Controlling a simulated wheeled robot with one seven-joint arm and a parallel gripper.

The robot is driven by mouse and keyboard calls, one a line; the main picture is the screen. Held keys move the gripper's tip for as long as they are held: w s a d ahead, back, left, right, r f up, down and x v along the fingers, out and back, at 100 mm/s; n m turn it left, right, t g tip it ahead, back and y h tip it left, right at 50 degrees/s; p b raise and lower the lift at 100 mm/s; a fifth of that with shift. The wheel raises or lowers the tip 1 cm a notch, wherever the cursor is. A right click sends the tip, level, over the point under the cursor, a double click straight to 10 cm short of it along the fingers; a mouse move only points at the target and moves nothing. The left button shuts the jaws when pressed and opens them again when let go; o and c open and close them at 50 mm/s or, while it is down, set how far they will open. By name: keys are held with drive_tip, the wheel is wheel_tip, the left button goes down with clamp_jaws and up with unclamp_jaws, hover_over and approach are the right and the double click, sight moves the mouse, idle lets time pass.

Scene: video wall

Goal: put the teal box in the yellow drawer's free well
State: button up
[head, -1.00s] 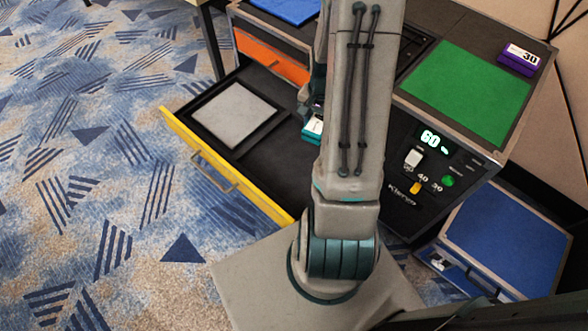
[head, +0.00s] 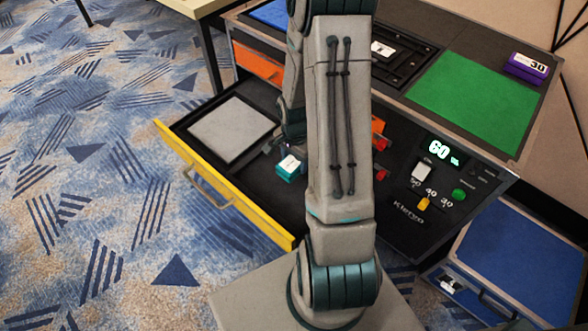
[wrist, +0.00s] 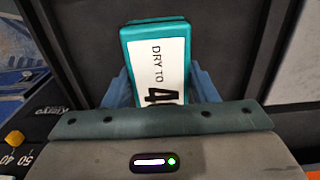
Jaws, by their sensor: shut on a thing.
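The teal box (head: 289,167) has a white label on top; in the wrist view the box (wrist: 158,35) shows the words "DRY TO" and a "4". My gripper (wrist: 160,85) is shut on it, with a blue finger on each side. In the head view my gripper and the box are over the open yellow drawer (head: 222,190), right of a grey pad set in a black frame (head: 233,130). The dark drawer floor lies around the box. I cannot tell whether the box touches it. My arm hides the drawer's right part.
The cabinet's control panel (head: 430,185) with a "60" display is right of my arm. A green mat (head: 475,100) and a purple box (head: 526,67) are on top. An orange drawer front (head: 257,65) is behind. A blue case (head: 515,265) stands lower right.

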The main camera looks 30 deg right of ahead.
sight(294, 168)
drive_tip(key=shift+f+b, duration=0.6)
drive_tip(key=shift+f, duration=1.4)
drive_tip(key=shift+f, duration=0.1)
drive_tip(key=o, duration=1.1)
drive_tip(key=shift+c, duration=0.2)
wheel_tip(294, 168, up, 12)
drive_tip(key=p, duration=0.3)
drive_tip(key=s+a+r+n, duration=0.5)
drive_tip(key=s+r+n, duration=0.1)
drive_tip(key=r, duration=0.3)
drive_tip(key=s+a+r+n+t, duration=0.1)
drive_tip(key=s+a+r+n, duration=0.5)
drive_tip(key=r+n, duration=0.2)
drive_tip(key=shift+s+a+r+t, duration=0.15)
drive_tip(key=shift+a+r+t, duration=0.15)
drive_tip(key=shift+r, duration=0.35)
